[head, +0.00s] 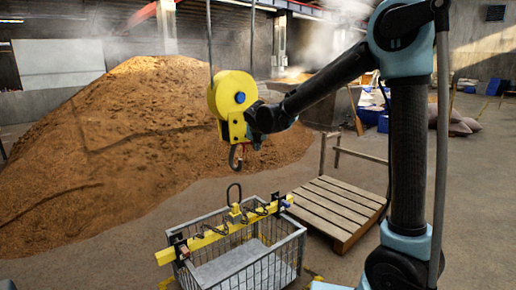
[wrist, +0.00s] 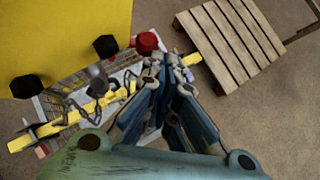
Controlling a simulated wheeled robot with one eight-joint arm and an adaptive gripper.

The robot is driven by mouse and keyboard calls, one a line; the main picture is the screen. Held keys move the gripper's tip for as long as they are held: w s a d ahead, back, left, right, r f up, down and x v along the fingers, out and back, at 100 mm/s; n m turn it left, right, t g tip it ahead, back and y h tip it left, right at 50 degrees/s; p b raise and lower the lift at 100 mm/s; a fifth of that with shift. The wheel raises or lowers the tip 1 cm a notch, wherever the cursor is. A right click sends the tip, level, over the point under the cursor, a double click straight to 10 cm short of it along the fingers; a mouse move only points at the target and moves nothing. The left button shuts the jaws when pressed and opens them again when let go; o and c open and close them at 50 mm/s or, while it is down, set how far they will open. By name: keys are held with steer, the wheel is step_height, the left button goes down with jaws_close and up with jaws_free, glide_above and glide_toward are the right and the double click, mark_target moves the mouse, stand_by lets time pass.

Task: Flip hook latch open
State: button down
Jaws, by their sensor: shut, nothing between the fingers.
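A yellow hoist block (head: 231,98) hangs from a cable in the head view. A dark hook (head: 236,158) hangs under it; its latch is too small to make out. My gripper (head: 258,142) is at the right side of the block's lower part, close to the hook; I cannot tell whether it touches. In the wrist view the yellow block (wrist: 62,40) fills the upper left. My gripper (wrist: 168,72) is shut and empty there, to the right of the block.
A wooden pallet (head: 338,207) is to the right. A large grain heap (head: 140,150) fills the left. A red knob (wrist: 147,42) shows near my fingers.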

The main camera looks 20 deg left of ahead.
steer(key=w, duration=0.3)
steer(key=shift+w+a, duration=0.15)
steer(key=shift+a, duration=0.2)
stand_by(1.2)
steer(key=s+d+r, duration=0.7)
steer(key=s, duration=0.1)
steer(key=shift+s+d, duration=0.15)
stand_by(0.4)
